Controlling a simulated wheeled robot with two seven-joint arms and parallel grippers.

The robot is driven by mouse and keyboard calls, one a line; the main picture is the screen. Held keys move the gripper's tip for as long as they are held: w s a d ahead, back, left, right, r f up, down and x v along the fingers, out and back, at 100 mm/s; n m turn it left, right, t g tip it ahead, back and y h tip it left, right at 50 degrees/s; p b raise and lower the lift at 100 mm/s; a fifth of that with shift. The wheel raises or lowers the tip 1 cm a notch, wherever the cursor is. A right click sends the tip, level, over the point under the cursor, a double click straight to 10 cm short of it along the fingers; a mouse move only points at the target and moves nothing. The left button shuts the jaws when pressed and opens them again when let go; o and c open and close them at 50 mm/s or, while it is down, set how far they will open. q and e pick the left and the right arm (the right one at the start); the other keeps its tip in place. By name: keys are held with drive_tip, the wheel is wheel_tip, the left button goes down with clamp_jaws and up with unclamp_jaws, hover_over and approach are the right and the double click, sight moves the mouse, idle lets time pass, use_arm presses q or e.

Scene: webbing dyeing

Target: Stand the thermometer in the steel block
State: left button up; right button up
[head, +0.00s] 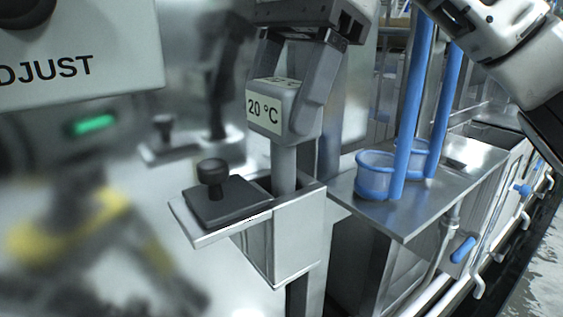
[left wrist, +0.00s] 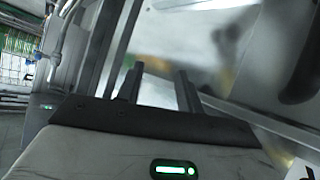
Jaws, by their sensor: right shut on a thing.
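The thermometer (head: 284,168) is upright, with a grey head labelled 20 °C and a straight grey stem. My right gripper (head: 289,90) points down and is shut on its head. The stem's lower end goes into the dark opening on top of the steel block (head: 295,245) and is hidden inside. I cannot tell whether it touches the bottom. My left gripper (left wrist: 160,88) shows in the left wrist view with its two fingers apart and nothing between them.
A dark lid with a black knob (head: 212,172) sits on a ledge left of the opening. Blue cups (head: 374,176) and blue poles stand on a steel shelf (head: 415,211) to the right.

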sight(281, 146)
drive_tip(key=shift+f, duration=0.3)
wheel_tip(281, 146, down, 4)
drive_tip(key=shift+r+b, duration=0.2)
drive_tip(key=shift+b, duration=0.2)
use_arm(q)
drive_tip(key=shift+w, duration=0.15)
use_arm(e)
drive_tip(key=shift+f, duration=0.4)
use_arm(q)
drive_tip(key=shift+f, duration=0.1)
use_arm(e)
drive_tip(key=o, duration=1.5)
drive_tip(key=shift+f, duration=0.15)
